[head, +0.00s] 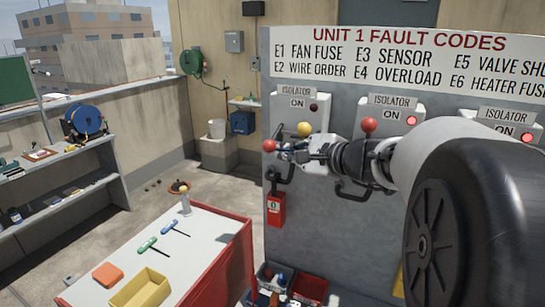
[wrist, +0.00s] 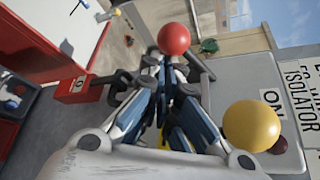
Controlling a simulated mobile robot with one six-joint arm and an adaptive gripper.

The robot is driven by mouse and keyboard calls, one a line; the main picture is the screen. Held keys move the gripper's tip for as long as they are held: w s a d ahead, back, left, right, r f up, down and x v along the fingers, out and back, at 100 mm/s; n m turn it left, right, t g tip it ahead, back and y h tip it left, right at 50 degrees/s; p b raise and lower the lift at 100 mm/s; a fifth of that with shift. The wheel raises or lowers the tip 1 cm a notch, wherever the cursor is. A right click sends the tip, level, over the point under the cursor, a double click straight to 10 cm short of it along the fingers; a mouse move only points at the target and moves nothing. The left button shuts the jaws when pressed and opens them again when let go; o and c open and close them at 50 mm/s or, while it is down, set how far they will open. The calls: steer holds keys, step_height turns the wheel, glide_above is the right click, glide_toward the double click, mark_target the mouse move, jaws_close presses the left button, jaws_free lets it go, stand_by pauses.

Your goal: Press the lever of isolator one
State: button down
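Isolator one, at the left of the panel, has a light box (head: 288,110) marked ISOLATOR ON with a dark lamp (head: 314,108). Its lever's red knob (head: 268,146) sits lower against its box than isolator two's red knob (head: 369,124). My gripper (head: 284,147) is right beside isolator one's knob. In the wrist view my gripper's fingers (wrist: 164,66) converge close together, just short of the red knob (wrist: 173,38); they look shut. I cannot tell whether they touch it. A yellow ball (head: 304,129) is on isolator one, close to my gripper, also in the wrist view (wrist: 250,126).
Isolators two and three have lit red lamps (head: 411,120) (head: 526,137). A black handle and a red tag marked 0 (head: 276,208) are below my gripper. A white-topped red cart (head: 205,265) with tools stands at front left. Bins (head: 310,288) stand below the panel.

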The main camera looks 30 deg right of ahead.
steer(key=shift+s+a+r, duration=0.2)
steer(key=shift+a+r, duration=0.2)
steer(key=shift+r, duration=0.2)
steer(key=shift+s, duration=0.15)
steer(key=v, duration=1.2)
steer(key=shift+d, duration=0.1)
